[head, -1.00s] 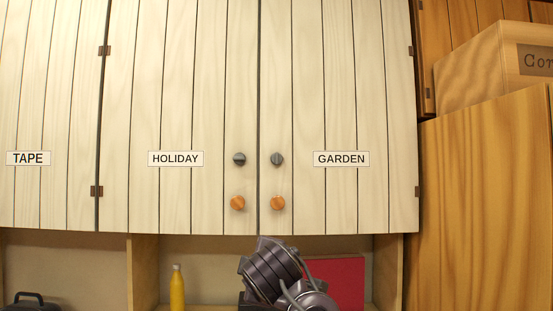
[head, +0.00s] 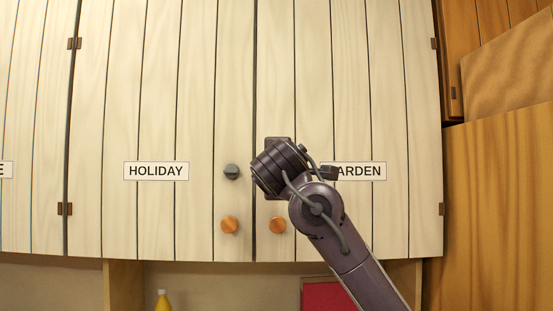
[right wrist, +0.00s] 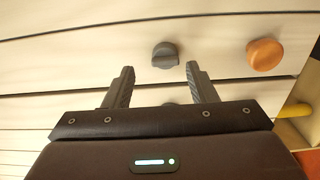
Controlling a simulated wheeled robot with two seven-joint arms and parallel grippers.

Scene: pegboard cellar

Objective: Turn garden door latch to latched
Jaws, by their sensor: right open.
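The garden door (head: 350,100) is the pale plank door right of the centre seam, its label partly covered by my right arm. Its orange knob (head: 277,226) shows below my wrist; its grey knob is hidden behind my right gripper (head: 274,165). In the right wrist view my right gripper (right wrist: 159,76) is open and empty. A grey knob (right wrist: 165,55) shows just beyond the fingertips, apart from them. Another grey shape (right wrist: 170,103) lies between the fingers, mostly hidden by the gripper body. I cannot tell for sure which is the garden latch. My left gripper is out of view.
The holiday door (head: 155,90) adjoins on the left, with a grey knob (head: 232,171) and an orange knob (head: 229,225). Below are open shelves with a yellow bottle (head: 163,302) and a red object (head: 325,296). A wooden cabinet (head: 500,200) stands at right.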

